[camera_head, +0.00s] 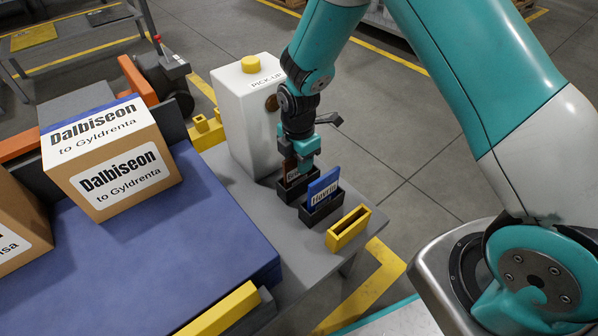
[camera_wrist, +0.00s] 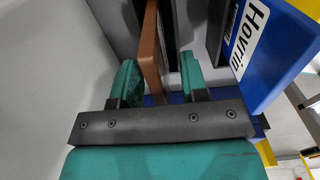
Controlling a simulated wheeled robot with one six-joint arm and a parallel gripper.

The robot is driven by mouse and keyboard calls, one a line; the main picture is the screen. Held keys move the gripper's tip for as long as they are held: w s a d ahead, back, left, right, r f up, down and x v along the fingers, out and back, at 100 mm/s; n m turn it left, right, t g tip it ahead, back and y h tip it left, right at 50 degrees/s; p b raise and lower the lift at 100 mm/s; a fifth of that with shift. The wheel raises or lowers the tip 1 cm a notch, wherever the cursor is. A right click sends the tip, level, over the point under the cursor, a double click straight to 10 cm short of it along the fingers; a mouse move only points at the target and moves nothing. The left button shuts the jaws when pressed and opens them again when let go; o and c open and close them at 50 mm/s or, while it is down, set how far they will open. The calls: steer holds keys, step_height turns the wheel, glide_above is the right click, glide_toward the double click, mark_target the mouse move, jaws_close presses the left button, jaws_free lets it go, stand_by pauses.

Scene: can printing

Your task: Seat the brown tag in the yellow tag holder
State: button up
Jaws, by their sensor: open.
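The brown tag (camera_head: 291,171) stands upright in a black holder (camera_head: 299,188) beside the white pick-up box. My gripper (camera_head: 298,157) is above that holder, at the tag's upper part. In the wrist view the brown tag (camera_wrist: 152,50) stands between the two teal fingers of my gripper (camera_wrist: 157,75). The fingers are open, with a gap showing at least on the right side of the tag. The yellow tag holder (camera_head: 348,228) sits at the front right of the grey table, and its slot looks empty.
A blue tag (camera_head: 323,188) stands in a second black holder (camera_head: 322,208), between the brown tag and the yellow holder. It is close to my gripper's right in the wrist view (camera_wrist: 270,50). The white box (camera_head: 246,110) stands close behind. Cartons (camera_head: 112,160) sit on the blue conveyor (camera_head: 150,255) at left.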

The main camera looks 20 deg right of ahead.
jaws_close()
steer(key=shift+r, duration=0.2)
